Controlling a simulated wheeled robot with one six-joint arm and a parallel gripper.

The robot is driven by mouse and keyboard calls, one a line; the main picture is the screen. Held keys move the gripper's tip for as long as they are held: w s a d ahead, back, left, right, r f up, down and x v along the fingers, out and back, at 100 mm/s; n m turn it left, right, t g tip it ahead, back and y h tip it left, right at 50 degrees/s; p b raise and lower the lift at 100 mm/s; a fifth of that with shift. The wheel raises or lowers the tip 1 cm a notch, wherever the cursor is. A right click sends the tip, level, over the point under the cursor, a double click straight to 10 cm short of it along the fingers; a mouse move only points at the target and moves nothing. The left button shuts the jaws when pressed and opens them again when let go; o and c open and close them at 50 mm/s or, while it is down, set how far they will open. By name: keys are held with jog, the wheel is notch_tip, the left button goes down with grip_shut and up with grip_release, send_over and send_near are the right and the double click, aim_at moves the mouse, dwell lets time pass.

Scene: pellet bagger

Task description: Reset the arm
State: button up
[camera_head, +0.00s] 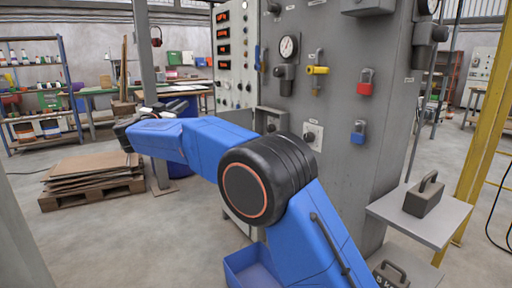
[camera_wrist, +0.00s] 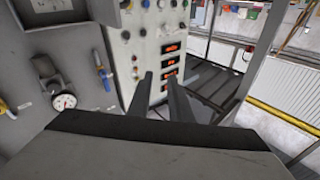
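My arm reaches to the left in the head view, with its blue links bent at a black joint in front of the grey machine cabinet (camera_head: 345,110). My gripper (camera_head: 165,106) is small there, at the far left end of the arm. In the wrist view the two dark fingers of my gripper (camera_wrist: 160,80) stand apart with nothing between them. Beyond them the control panel (camera_wrist: 150,45) with red displays shows, and it is also in the head view (camera_head: 231,55). A pressure gauge (camera_wrist: 64,101) and a blue-handled valve (camera_wrist: 103,70) are to the left of the fingers.
Padlocks, red (camera_head: 365,88) and blue (camera_head: 358,132), and a yellow valve (camera_head: 317,70) are on the cabinet. A grey side shelf (camera_head: 415,222) holds a handled weight (camera_head: 424,196). A blue bin (camera_head: 245,270) is below my arm. A pallet of cardboard (camera_head: 92,178) lies left, with open floor around.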

jog(key=d+r+n+t+y, duration=0.1)
jog(key=d+r+n+y, duration=0.4)
jog(key=d+r, duration=0.55)
jog(key=s+d+f+n+g+y, duration=0.1)
jog(key=s+d+n+y, duration=0.2)
jog(key=d, duration=0.5)
jog(key=s+d+f+g+y, duration=0.2)
jog(key=s+d+y, duration=0.1)
jog(key=s+d, duration=0.3)
jog(key=s+d+f+m+g+h, duration=0.1)
jog(key=s+d+f+g, duration=0.3)
jog(key=s+d+f, duration=0.7)
jog(key=s+d+f+m+g+h, duration=0.1)
jog(key=s+d+f+g, duration=0.3)
jog(key=s+d+f, duration=0.7)
jog(key=s+d+f+m+g+h, duration=0.1)
jog(key=s+d+f+g+h, duration=0.2)
jog(key=s+d+f, duration=0.8)
jog(key=s+f+g, duration=0.1)
jog(key=s+f, duration=0.3)
jog(key=s, duration=0.9)
jog(key=shift+s+d+f+h, duration=0.15)
jog(key=shift+f+h, duration=0.05)
jog(key=shift+h, duration=0.1)
